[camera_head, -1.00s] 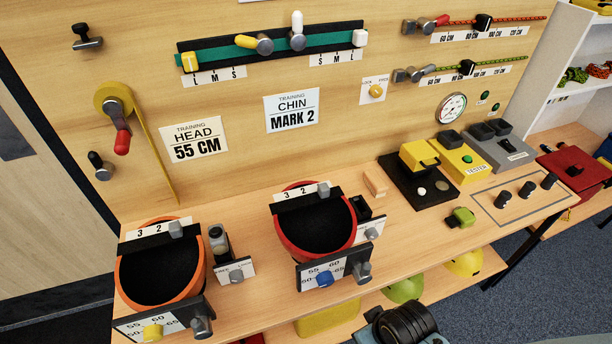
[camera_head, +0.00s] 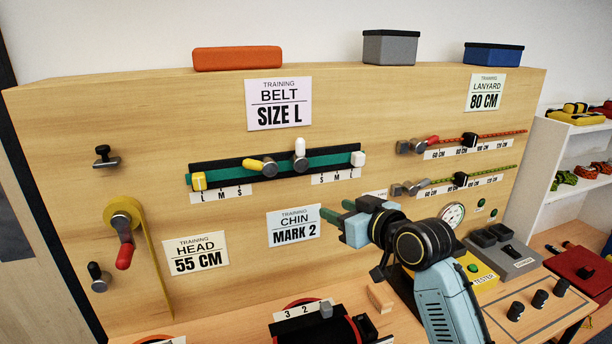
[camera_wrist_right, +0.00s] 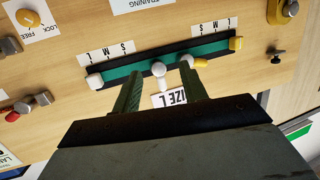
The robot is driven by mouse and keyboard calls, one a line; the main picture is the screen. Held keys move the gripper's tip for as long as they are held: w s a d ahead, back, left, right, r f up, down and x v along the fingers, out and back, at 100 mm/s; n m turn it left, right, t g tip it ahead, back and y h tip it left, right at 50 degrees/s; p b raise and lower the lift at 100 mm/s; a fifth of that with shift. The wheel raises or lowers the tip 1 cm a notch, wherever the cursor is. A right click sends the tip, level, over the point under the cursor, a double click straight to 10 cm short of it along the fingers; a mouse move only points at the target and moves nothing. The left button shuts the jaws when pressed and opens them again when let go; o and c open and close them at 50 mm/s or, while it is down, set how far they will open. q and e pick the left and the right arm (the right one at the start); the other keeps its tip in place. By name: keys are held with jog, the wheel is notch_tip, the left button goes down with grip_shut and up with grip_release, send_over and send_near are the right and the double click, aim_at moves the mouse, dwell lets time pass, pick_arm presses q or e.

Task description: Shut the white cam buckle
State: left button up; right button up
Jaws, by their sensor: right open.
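The white cam buckle (camera_head: 300,156) is a grey body with a white lever, on a green strap over a black rail on the upright board. Its lever points up in the head view. In the right wrist view the white buckle (camera_wrist_right: 158,72) appears between my right fingers in the picture. My right gripper (camera_head: 338,210) is open and empty, below and right of the buckle and seemingly in front of the board. The gripper (camera_wrist_right: 161,75) shows its two green fingers spread. My left gripper is not in view.
A yellow-levered buckle (camera_head: 262,166) sits left on the same strap. A yellow slider (camera_head: 199,181) and a white slider (camera_head: 358,159) are near the rail's ends. A sign (camera_head: 279,104) reads belt size L. Lanyard fittings (camera_head: 415,144) are to the right.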

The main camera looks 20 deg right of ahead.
jog(key=t, duration=0.2)
send_near(303, 142)
jog(key=v, duration=0.5)
jog(key=shift+y, duration=0.3)
jog(key=x, duration=0.6)
jog(key=p+x, duration=0.1)
jog(key=x, duration=0.6)
jog(key=shift+w+d+f, duration=0.15)
jog(key=shift+w, duration=0.2)
grip_shut()
